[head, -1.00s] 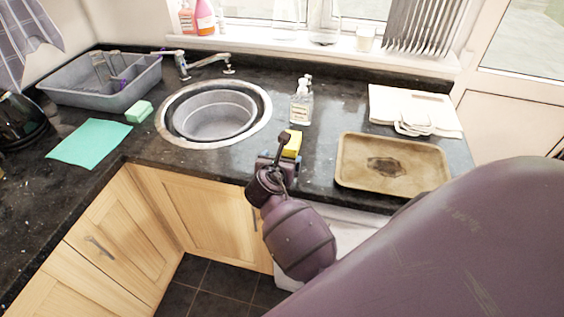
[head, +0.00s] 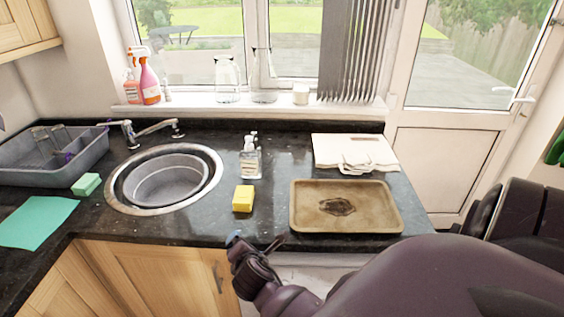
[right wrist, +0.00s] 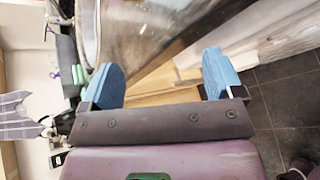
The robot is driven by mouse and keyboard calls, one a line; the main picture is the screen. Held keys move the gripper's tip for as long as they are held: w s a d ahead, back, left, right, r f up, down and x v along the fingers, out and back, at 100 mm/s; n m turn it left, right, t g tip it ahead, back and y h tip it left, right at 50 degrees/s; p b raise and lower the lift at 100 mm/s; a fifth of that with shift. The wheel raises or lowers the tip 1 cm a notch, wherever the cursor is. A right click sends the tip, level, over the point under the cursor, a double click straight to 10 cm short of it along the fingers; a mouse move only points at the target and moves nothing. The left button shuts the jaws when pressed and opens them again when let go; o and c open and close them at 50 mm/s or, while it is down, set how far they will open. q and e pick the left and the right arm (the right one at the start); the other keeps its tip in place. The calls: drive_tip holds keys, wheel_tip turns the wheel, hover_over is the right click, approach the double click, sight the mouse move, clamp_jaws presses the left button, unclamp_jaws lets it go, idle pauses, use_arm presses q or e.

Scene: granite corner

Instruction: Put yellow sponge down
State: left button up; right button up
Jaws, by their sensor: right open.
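The yellow sponge (head: 243,199) rests on the dark granite counter, between the round sink and the brown tray. Nothing touches it. My right gripper (head: 238,244) is just off the counter's front edge, nearer to me than the sponge and apart from it. In the right wrist view, its blue fingertips (right wrist: 162,78) are spread with nothing between them. The sponge cannot be made out in the right wrist view. My left gripper is not in view.
The round sink (head: 116,190) is left of the sponge and the brown tray (head: 394,222) is right of it. A soap bottle (head: 250,160) stands just behind it. A green sponge (head: 87,184) and green cloth (head: 36,222) lie at the left.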

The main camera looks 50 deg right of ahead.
drive_tip(key=s+a+f+m+y, duration=0.2)
drive_tip(key=s+f+m+y, duration=0.1)
drive_tip(key=s+m, duration=0.6)
drive_tip(key=s+a+f+m+t+y, duration=0.1)
drive_tip(key=s+a+f+m+y, duration=0.1)
drive_tip(key=s+m, duration=0.6)
wheel_tip(320, 180, down, 2)
drive_tip(key=shift+s+a+f+m+y, duration=0.15)
drive_tip(key=shift+s+f+m+y, duration=0.15)
drive_tip(key=shift+m+y, duration=0.35)
